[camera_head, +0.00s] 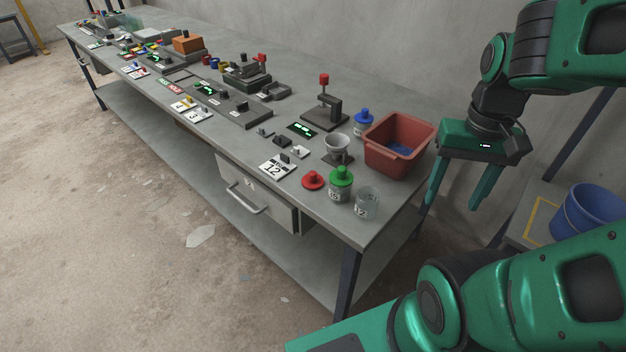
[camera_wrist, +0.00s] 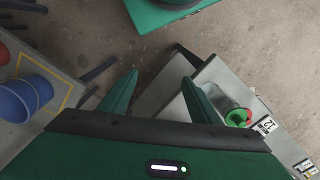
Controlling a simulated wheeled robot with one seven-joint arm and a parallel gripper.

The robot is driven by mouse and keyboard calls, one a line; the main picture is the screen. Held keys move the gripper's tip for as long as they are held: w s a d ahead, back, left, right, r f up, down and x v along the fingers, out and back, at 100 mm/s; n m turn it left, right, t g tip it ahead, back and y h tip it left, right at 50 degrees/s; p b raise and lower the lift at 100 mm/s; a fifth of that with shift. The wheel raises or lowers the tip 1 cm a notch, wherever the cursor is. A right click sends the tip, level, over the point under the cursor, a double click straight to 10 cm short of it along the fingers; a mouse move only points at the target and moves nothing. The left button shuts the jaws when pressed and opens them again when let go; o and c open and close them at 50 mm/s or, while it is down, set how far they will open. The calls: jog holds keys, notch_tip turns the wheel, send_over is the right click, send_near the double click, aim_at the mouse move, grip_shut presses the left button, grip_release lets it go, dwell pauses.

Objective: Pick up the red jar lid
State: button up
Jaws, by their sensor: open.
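The red jar lid (camera_head: 312,180) lies flat on the grey bench near its front right corner, its knob up. Just right of it stand a jar with a green lid (camera_head: 341,177) and an open clear jar (camera_head: 367,203) with a label. My gripper (camera_head: 452,205) is open and empty, pointing down beyond the bench's right end, well to the right of the lid. In the wrist view, its open fingers (camera_wrist: 160,76) hang over the floor beside the bench. A green and red patch (camera_wrist: 238,117) shows there on the bench; I cannot separate lid from jar.
A red bin (camera_head: 398,145) stands at the bench's back right, beside a jar with a blue lid (camera_head: 363,122). A funnel (camera_head: 337,146) and a number card (camera_head: 277,166) are near the lid. A blue bucket (camera_head: 590,215) stands right of my gripper. Bare bench lies in front of the lid.

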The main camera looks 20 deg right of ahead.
jog(key=o, duration=0.3)
jog(key=n+t+y, duration=0.2)
jog(key=n+y, duration=0.2)
jog(key=n, duration=1.7)
send_near(313, 172)
jog(key=x, duration=1)
jog(key=shift+a+f, duration=0.1)
jog(key=shift+f, duration=0.05)
jog(key=c, duration=1.1)
